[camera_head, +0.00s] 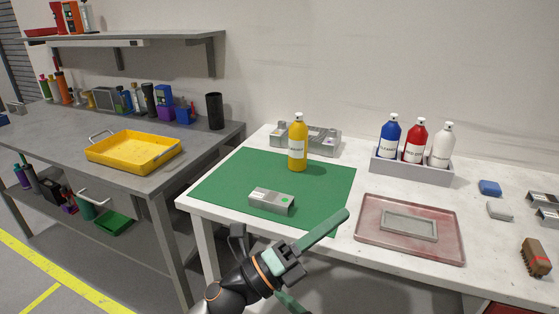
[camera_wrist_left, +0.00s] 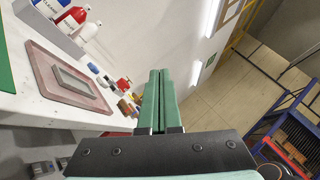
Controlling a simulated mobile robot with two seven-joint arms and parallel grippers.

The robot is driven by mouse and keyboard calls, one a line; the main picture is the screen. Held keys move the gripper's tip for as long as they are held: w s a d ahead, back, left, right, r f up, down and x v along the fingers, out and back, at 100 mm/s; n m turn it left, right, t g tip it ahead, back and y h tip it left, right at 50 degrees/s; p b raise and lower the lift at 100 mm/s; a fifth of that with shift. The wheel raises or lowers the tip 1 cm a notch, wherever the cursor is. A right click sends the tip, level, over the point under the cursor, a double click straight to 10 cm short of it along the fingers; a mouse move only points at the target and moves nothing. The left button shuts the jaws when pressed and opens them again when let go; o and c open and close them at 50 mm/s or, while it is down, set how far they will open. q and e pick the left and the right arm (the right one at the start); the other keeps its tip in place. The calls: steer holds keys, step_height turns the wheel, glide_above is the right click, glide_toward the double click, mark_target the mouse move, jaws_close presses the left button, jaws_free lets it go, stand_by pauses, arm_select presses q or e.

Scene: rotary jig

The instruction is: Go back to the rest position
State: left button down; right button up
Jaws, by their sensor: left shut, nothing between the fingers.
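My left gripper (camera_head: 343,215) is in front of the white table, near its front edge, with its green fingers pointing up and to the right. The fingers are shut together and empty; they also show closed in the left wrist view (camera_wrist_left: 160,80). The gripper looks apart from the objects on the table. A grey metal block (camera_head: 271,201) lies on the green mat (camera_head: 225,184), and a yellow bottle (camera_head: 297,145) stands upright at the mat's back. My right gripper is not in view.
A reddish tray (camera_head: 369,238) holding a grey plate (camera_head: 409,224) lies right of the gripper. A grey rack (camera_head: 412,170) with blue, red and white bottles stands behind it. A brush (camera_head: 536,258) lies far right. A grey bench with a yellow tray (camera_head: 134,150) stands left.

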arm_select(q)
steer(key=s+a+f+n+t+y, duration=0.2)
steer(key=a+f+n+y, duration=0.65)
steer(key=f+n, duration=0.55)
steer(key=s+a+f+n+t+y, duration=0.2)
steer(key=a+f+n+y, duration=0.65)
steer(key=f+n, duration=0.5)
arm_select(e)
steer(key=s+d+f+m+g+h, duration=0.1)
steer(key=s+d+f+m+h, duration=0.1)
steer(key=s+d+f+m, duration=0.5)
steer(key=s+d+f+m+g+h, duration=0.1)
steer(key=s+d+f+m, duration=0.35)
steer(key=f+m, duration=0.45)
arm_select(q)
steer(key=s+a+f+n+g, duration=0.5)
steer(key=s+f+n, duration=0.2)
steer(key=s+f, duration=0.45)
steer(key=s+a+r+y+p, duration=0.1)
steer(key=s+a+r+p, duration=0.1)
steer(key=r+p, duration=0.9)
steer(key=shift+a+t+p, duration=0.3)
steer(key=shift+a+p, duration=0.45)
steer(key=shift+p, duration=0.5)
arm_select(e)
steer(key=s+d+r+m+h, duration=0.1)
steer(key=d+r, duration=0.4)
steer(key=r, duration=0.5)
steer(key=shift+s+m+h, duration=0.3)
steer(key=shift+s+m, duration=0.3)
